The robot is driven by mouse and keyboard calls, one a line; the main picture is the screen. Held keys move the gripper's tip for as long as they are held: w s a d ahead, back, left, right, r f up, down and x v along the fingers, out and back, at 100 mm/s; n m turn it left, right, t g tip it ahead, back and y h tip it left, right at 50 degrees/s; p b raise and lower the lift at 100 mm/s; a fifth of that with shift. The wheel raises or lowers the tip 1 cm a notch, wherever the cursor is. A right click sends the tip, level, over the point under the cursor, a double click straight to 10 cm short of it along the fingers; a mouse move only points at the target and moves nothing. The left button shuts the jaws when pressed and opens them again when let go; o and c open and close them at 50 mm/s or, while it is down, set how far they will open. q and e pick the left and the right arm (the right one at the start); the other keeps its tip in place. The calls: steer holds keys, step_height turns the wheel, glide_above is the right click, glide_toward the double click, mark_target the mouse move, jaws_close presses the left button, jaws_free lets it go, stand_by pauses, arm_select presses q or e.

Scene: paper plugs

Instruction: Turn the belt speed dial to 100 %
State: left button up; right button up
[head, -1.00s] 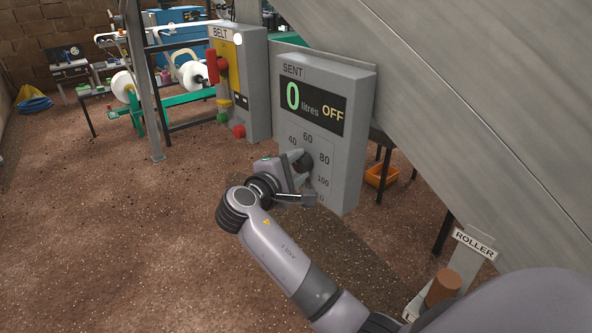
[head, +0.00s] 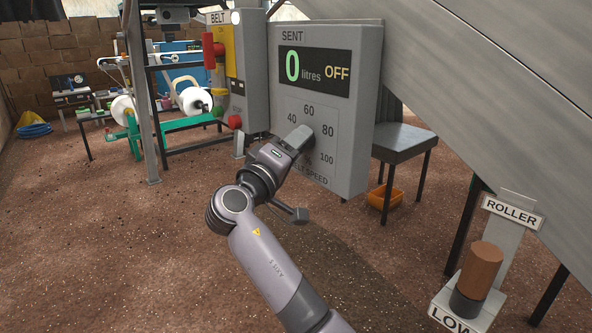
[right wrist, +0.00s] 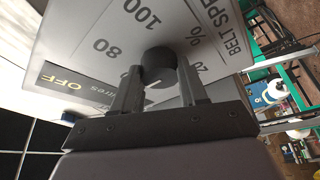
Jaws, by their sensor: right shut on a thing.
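The belt speed dial (right wrist: 158,66) is a dark round knob on a grey panel (head: 352,160), with a scale around it. Numbers 40, 60, 80 and 100 show in the head view, above "BELT SPEED". My right gripper (head: 298,140) is at the knob and hides most of it there. In the right wrist view its two fingers (right wrist: 160,88) are shut on the knob, one on each side. A short white mark shows on the knob, but I cannot tell which number it points to. The display (head: 314,73) reads 0 litres and OFF. My left gripper is not in view.
A belt control box (head: 239,75) with red, yellow and green parts stands behind on the left. A roller lever with a brown handle (head: 481,265) stands at the lower right. An orange bin (head: 383,199) lies behind the panel. The floor at left is open.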

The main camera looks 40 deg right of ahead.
arm_select(q)
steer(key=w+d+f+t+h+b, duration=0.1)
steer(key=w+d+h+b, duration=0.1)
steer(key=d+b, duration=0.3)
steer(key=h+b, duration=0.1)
steer(key=b, duration=0.3)
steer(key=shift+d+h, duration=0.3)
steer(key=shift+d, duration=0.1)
arm_select(e)
steer(key=m+g, duration=0.4)
steer(key=m, duration=0.7)
steer(key=w+m+g, duration=0.1)
steer(key=m+g, duration=0.4)
steer(key=m, duration=0.5)
steer(key=m+g+h, duration=0.1)
steer(key=m+g, duration=0.3)
steer(key=m, duration=0.7)
steer(key=shift+w+a+m, duration=0.1)
steer(key=shift+w+m, duration=0.2)
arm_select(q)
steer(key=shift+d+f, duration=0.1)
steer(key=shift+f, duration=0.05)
